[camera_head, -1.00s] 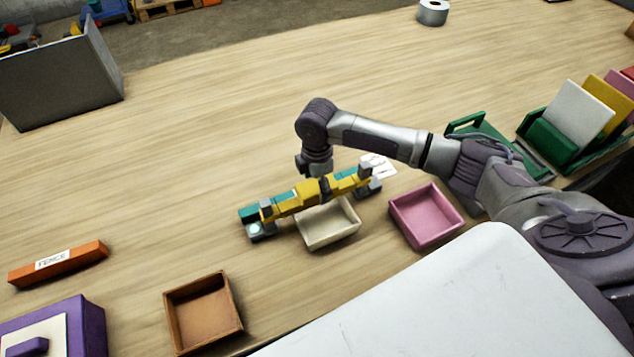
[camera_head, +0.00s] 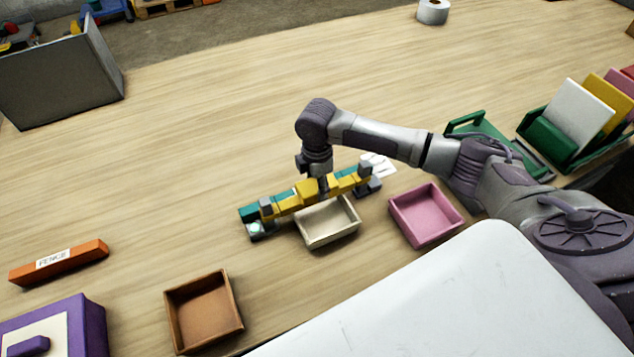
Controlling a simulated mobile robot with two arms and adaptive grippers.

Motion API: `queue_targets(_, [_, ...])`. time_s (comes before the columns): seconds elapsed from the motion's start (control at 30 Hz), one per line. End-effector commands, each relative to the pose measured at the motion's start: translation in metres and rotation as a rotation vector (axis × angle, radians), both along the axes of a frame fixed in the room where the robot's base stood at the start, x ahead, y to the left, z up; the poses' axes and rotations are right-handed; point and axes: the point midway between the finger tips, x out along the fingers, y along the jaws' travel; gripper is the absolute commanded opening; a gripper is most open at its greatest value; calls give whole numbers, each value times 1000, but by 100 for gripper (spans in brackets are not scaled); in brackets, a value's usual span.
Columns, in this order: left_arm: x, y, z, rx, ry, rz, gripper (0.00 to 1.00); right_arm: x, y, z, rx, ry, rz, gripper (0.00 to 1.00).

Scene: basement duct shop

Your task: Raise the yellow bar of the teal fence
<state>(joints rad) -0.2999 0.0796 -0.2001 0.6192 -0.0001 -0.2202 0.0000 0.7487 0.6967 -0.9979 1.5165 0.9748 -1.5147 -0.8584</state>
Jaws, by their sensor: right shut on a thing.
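The teal fence (camera_head: 248,214) stands on the wooden table, running from lower left to upper right, with grey end pieces. Its yellow bar (camera_head: 288,205) lies along the teal part, low down. My right gripper (camera_head: 318,184) comes down from above at the middle of the bar and is shut on the bar; its fingertips are small and partly hidden. My left gripper is not in view.
A cream tray (camera_head: 343,235) stands right in front of the fence. A pink tray (camera_head: 428,239) and a brown tray (camera_head: 203,343) flank it. An orange block labelled FENCE (camera_head: 85,252) lies at left.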

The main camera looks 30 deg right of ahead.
Motion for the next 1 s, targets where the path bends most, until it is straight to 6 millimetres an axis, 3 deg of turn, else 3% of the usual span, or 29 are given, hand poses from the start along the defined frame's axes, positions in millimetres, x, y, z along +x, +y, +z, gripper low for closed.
queue_targets(0.3, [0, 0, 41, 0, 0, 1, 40, 1, 0, 42, 2, -1, -2, 0])
queue_targets(0.6, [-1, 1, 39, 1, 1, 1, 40, 3, 0, 42, 3, -6, -2, 0])
queue_targets(0.63, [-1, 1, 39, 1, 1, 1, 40, 3, 0, 42, 3, -7, -2, 59])
queue_targets(0.77, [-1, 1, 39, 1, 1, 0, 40, 3, 0, 42, 3, -5, -2, 81])
queue_targets(1.0, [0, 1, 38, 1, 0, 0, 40, 1, 0, 40, 2, -2, -1, 81])
